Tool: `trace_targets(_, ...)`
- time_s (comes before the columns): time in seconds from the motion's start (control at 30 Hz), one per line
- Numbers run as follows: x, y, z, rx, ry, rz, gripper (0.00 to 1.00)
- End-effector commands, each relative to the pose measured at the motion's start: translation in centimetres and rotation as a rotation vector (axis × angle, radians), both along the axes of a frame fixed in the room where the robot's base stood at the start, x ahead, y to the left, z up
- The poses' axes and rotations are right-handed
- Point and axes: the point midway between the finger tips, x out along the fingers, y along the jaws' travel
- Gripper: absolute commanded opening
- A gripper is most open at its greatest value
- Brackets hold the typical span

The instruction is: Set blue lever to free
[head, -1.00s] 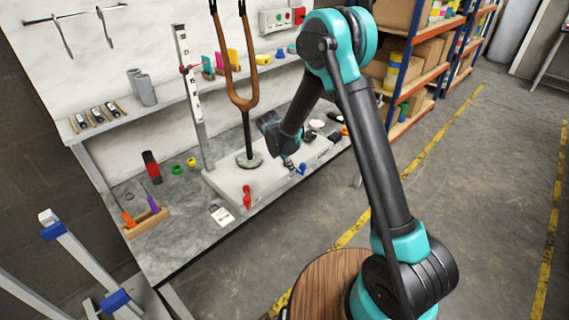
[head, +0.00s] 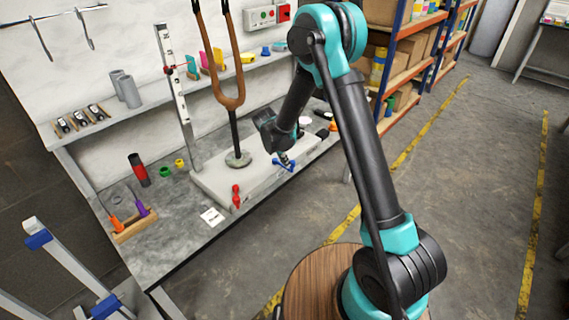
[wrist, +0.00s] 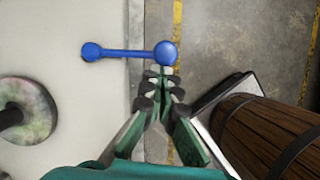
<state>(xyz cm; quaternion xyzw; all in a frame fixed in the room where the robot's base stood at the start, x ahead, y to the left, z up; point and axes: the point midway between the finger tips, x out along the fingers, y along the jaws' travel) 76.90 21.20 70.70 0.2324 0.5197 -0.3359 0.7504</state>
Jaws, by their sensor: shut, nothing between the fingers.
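The blue lever (wrist: 130,53) is a bar with a round knob at each end. In the wrist view it lies crosswise near the top, its left knob over the pale plate and its right knob past the plate's edge. My gripper (wrist: 160,76) is shut and empty, its fingertips just below the right knob; I cannot tell whether they touch. In the head view the blue lever (head: 284,164) shows at the front right of the plate, partly hidden by my gripper. Any markings for the lever's positions are not readable.
A red lever (head: 236,196) stands on the pale base plate (head: 215,188) to the left. A brown fork-shaped frame (head: 230,95) rises from a round foot. A white card (head: 212,216) lies on the bench. Open floor lies right of the bench.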

Motion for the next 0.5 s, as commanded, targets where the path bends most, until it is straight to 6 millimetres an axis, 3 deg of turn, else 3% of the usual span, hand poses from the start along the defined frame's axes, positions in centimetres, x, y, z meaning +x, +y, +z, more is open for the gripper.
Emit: trace_targets(0.5,1.4,-1.9,0.0,0.001,-0.001,0.214,0.00)
